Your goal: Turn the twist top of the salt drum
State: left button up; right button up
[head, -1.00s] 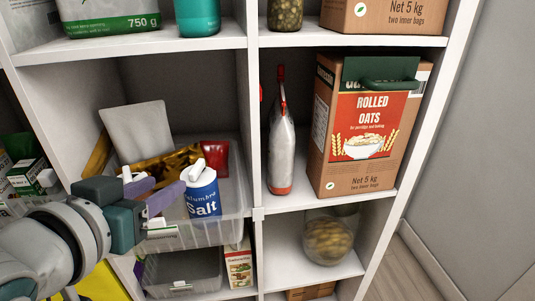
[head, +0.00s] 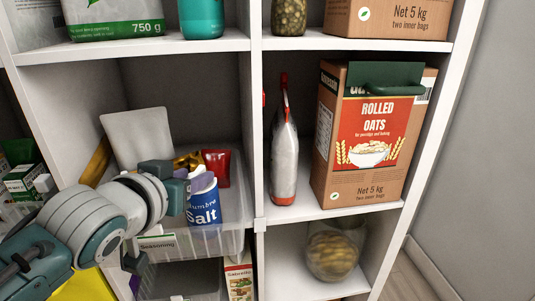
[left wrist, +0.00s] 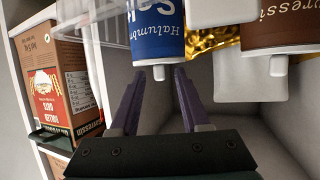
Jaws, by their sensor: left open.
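The salt drum (head: 205,208) is a blue and white can that stands upright in a clear bin (head: 232,240) labelled "Seasoning" on the left shelf. In the left wrist view, which shows things upside down, the salt drum (left wrist: 158,35) is ahead of my left gripper (left wrist: 157,74). The purple fingers are open, one on each side of the drum's white twist top (left wrist: 158,72). I cannot tell if they touch it. My right gripper is not in view.
A red packet (head: 216,166) and a gold packet (head: 187,160) are behind the drum. A brown can (left wrist: 283,28) is close beside it.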

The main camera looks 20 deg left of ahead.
pick_arm(q)
grip_shut()
dwell(0.3)
dwell(0.4)
